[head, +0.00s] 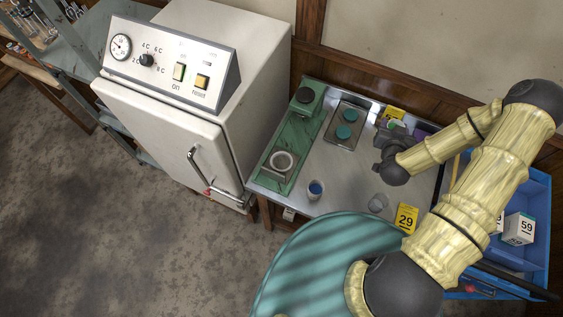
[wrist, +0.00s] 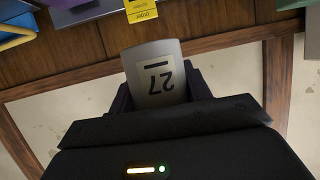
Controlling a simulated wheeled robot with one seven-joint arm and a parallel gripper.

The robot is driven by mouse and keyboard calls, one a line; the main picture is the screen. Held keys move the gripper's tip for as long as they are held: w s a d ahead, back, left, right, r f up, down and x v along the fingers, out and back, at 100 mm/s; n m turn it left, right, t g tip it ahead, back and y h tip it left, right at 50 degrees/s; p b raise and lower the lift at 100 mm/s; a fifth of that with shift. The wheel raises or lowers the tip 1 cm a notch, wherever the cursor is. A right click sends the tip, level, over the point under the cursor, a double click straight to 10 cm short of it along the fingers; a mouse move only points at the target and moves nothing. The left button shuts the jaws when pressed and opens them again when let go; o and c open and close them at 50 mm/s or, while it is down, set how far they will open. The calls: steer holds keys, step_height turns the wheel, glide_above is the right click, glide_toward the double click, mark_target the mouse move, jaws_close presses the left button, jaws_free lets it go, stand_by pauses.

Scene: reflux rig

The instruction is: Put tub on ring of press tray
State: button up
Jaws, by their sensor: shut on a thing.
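The press tray (head: 294,143) is the long green tray at the table's left side. Its pale ring (head: 283,161) is at the near end and looks empty. A dark round knob (head: 305,95) is at its far end. The tub is well to the right of the ring.
A small tray (head: 351,117) with two teal round pieces lies between press tray and gripper. A blue-filled cup (head: 315,189), a clear glass (head: 378,203) and a yellow 29 card (head: 406,218) stand near the front. A white cabinet (head: 175,130) borders the left; a blue crate (head: 535,195) is right.

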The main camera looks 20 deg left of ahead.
steer(key=a+n+g+y+b, duration=0.3)
steer(key=a+n+y+b, duration=0.55)
steer(key=a, duration=1.05)
steer(key=s+a+f+n+g+y+b, duration=0.2)
steer(key=s+a+f+n+g+b, duration=0.1)
steer(key=s+a+n+g+b, duration=0.2)
steer(key=s+a+f+n+g+y+b, duration=0.2)
steer(key=s+a+f+n+g+b, duration=0.1)
steer(key=s+a+n+g+b, duration=0.3)
steer(key=shift+s+a+f+g+b, duration=0.2)
steer(key=shift+s+a+g+b, duration=0.65)
steer(key=shift+s+a, duration=0.65)
steer(key=shift+d, duration=0.1)
steer(key=shift+f+b, duration=0.3)
steer(key=shift+f, duration=2.8)
steer(key=shift+f, duration=1.9)
